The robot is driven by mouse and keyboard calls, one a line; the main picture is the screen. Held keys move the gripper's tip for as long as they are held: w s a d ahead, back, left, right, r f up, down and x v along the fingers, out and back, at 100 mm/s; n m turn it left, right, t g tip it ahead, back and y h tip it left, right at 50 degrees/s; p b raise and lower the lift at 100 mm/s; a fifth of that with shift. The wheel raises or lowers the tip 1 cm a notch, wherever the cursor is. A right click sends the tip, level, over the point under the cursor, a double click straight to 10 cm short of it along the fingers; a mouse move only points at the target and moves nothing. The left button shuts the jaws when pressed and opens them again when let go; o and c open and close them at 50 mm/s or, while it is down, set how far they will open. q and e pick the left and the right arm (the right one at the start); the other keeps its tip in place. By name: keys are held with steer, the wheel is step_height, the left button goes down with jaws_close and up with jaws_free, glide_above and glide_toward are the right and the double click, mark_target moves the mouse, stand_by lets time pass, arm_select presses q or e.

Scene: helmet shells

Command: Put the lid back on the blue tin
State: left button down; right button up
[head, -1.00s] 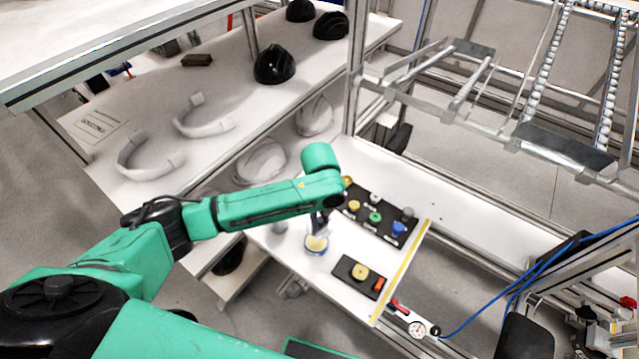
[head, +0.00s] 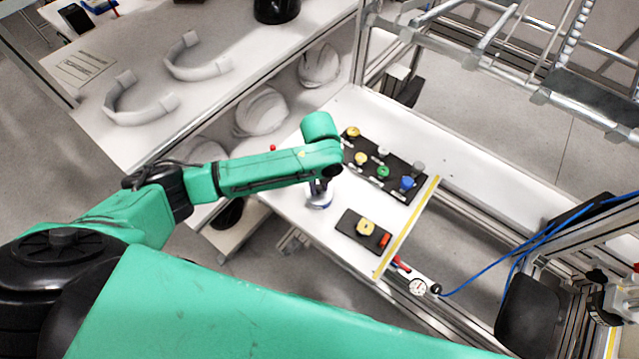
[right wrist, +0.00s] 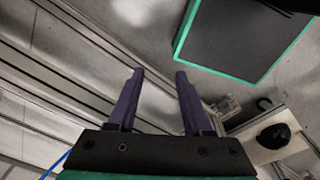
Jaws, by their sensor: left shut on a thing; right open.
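The blue tin (head: 319,207) stands on the white bench below my left gripper, with only part of its blue side showing. A pale disc that looks like the lid (head: 319,198) covers its top between the fingers. My left gripper (head: 318,190) points down and is shut on this lid, at the tin. The wrist hides part of the grip, and I cannot tell whether the lid is fully seated. My right gripper (right wrist: 159,75) is open and empty in the right wrist view, away from the tin.
A black tray with coloured knobs (head: 393,187) lies right of the tin. A smaller black tray (head: 349,232) holds a yellow disc and a red piece. A yellow strip (head: 408,228) and a dial gauge (head: 418,287) lie beyond. White helmet shells (head: 262,112) sit behind.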

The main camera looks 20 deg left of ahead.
arm_select(q)
steer(key=shift+s+d+r, duration=0.1)
steer(key=shift+d, duration=0.05)
arm_select(e)
steer(key=shift+s+a, duration=0.1)
steer(key=shift+a, duration=0.3)
steer(key=shift+a, duration=0.15)
arm_select(q)
steer(key=shift+p, duration=0.4)
arm_select(e)
steer(key=shift+r, duration=0.3)
steer(key=shift+d, duration=0.25)
arm_select(q)
steer(key=shift+p, duration=0.3)
arm_select(e)
steer(key=shift+r, duration=0.3)
steer(key=shift+r, duration=0.2)
arm_select(q)
steer(key=shift+p, duration=0.45)
arm_select(e)
steer(key=shift+r, duration=0.3)
arm_select(q)
steer(key=shift+c, duration=0.6)
jaws_free()
